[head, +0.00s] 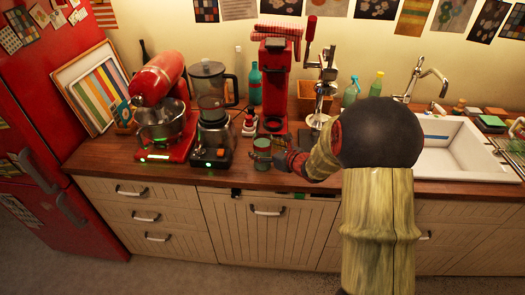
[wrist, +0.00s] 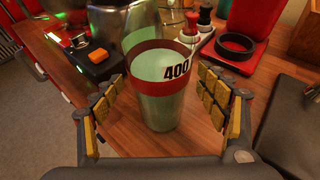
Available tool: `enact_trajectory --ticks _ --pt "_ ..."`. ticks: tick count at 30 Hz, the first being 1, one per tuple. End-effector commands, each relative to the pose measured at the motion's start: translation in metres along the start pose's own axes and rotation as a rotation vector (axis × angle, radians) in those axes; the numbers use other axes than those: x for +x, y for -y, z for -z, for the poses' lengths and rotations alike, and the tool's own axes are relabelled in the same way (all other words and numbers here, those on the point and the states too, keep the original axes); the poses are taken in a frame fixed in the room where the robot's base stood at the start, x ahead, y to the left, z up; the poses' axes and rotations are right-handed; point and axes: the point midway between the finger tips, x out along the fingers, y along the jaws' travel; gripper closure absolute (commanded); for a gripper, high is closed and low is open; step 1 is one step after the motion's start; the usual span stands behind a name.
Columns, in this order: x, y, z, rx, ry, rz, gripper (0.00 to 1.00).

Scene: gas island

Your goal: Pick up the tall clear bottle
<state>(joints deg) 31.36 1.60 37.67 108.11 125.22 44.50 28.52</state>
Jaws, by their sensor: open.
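A clear, greenish vessel (wrist: 160,104) with a dark red band marked "400" stands upright on the wooden counter in the wrist view, shaped like a tall cup. In the head view it shows as a small green shape (head: 262,146), partly hidden by my gripper (head: 279,158). My gripper, also in the wrist view (wrist: 166,98), is open, with one yellow-padded finger on each side of the vessel; I cannot tell whether either touches it. A tall, pale bottle (head: 238,62) stands at the back near the wall, partly hidden by the blender jug.
A blender (head: 212,138) stands close left of the vessel, with a red stand mixer (head: 160,85) farther left. A red coffee machine (head: 273,75) and a chrome juicer (head: 325,80) stand behind. The counter's front edge is close. A sink (head: 455,150) is at right.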

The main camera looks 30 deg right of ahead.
Motion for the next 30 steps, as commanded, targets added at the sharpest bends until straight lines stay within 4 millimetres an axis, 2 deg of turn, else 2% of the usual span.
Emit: enact_trajectory --ticks 3,11,30 --pt "0.0150 -0.0005 0.0013 -0.001 0.000 -0.002 0.26" --pt "0.0167 0.0000 -0.0003 -0.001 0.000 0.000 0.27" --pt "0.0164 -0.0001 0.0000 -0.001 0.000 0.000 0.64"
